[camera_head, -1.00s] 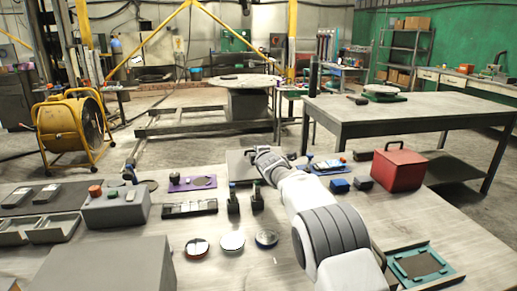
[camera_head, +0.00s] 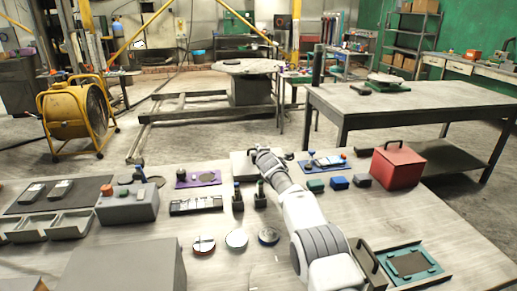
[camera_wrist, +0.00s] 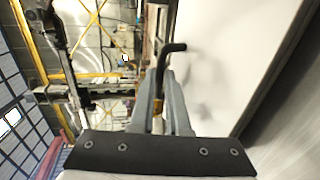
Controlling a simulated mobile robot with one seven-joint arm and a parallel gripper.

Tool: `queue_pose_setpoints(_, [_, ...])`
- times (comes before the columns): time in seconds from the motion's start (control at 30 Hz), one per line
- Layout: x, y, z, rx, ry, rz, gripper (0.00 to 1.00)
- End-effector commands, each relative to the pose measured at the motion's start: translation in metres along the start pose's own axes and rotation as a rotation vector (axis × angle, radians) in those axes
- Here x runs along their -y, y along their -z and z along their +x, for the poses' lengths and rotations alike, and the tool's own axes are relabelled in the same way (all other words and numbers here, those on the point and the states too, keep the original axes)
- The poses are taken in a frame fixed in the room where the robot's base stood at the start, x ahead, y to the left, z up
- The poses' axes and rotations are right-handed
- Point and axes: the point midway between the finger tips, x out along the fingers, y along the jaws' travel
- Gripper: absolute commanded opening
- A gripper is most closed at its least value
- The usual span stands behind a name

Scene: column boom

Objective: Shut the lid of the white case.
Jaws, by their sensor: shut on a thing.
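The white case (camera_head: 240,166) shows as a pale grey-white box at the back of the near table, partly hidden by my arm. My gripper (camera_head: 262,152) is at its upper right edge. In the wrist view, a black bent handle (camera_wrist: 171,50) stands between the fingertips of my gripper (camera_wrist: 164,85), and the fingers are closed on it. A broad white panel (camera_wrist: 215,50), which looks like part of the case, fills the right of that view beside the fingers. I cannot tell how far the lid is open.
A red box with a black handle (camera_head: 397,168) stands at the right of the table. A blue block (camera_head: 338,183) and a purple tray (camera_head: 198,178) are nearby. A teal frame (camera_head: 426,274) lies at the front right. Round discs (camera_head: 236,239) lie in front.

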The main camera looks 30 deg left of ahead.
Motion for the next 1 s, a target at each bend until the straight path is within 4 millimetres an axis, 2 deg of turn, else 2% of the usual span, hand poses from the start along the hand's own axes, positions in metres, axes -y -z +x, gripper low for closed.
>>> queue_pose_setpoints(0.03, [-0.0299,-0.0013,-0.0034,-0.005,-0.048,-0.002,0.00])
queue_pose_setpoints(0.43, [-0.0295,-0.0017,-0.0031,-0.004,-0.048,-0.003,0.00])
queue_pose_setpoints(0.47, [-0.0294,-0.0018,-0.0030,-0.004,-0.048,-0.003,0.19])
queue_pose_setpoints(0.6, [-0.0292,-0.0014,-0.0030,-0.004,-0.048,-0.002,0.42])
queue_pose_setpoints(1.0, [-0.0255,0.0063,-0.0039,-0.013,-0.044,-0.006,0.42])
